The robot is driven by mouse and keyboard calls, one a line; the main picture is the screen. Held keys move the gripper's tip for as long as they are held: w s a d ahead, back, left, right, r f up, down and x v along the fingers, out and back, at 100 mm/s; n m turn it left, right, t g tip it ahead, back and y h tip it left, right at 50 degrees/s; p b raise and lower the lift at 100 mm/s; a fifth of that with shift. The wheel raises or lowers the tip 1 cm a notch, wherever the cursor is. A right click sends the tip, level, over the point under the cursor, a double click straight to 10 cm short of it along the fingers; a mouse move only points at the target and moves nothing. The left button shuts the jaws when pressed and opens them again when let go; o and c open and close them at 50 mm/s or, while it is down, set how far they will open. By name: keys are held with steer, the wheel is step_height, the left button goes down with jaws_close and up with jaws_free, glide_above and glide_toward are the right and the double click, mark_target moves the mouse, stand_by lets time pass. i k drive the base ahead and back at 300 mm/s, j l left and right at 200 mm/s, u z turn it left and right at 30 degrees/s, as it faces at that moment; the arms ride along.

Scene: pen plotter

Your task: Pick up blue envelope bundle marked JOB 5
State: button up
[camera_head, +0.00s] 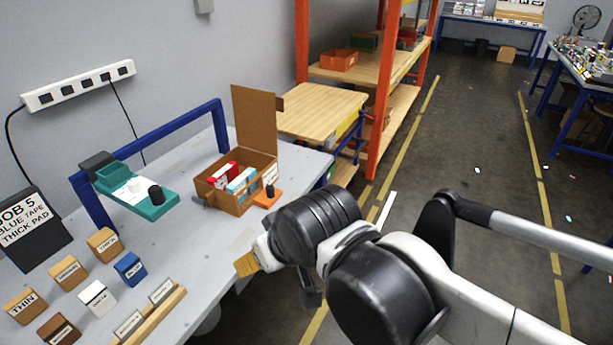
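A light-blue bundle (241,180) with white on it stands in an open cardboard box (236,203) on the grey workbench. A red-and-white bundle (221,177) stands to its left in the same box. The writing on the bundles is too small to read. My gripper (248,263) is at the end of the black and silver arm, over the bench's front edge, nearer the camera than the box and apart from it. A tan, ridged piece shows at its tip. The wrist hides most of it, so I cannot tell whether its fingers are open.
A sign (28,226) reads JOB 5, BLUE TAPE, THICK PAD. A teal device (150,202) sits behind several labelled blocks and a wooden card rail (158,315). A small orange stand (267,198) is beside the box. The box's raised flap (253,118) stands behind it. Bench between box and blocks is mostly clear.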

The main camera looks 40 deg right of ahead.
mark_target(243, 179)
steer(key=z, duration=0.35)
steer(key=i+l+u, duration=0.3)
steer(key=i+l, duration=0.2)
steer(key=i, duration=0.15)
steer(key=i+l+u, duration=0.3)
steer(key=i+l, duration=0.3)
steer(key=l, duration=0.1)
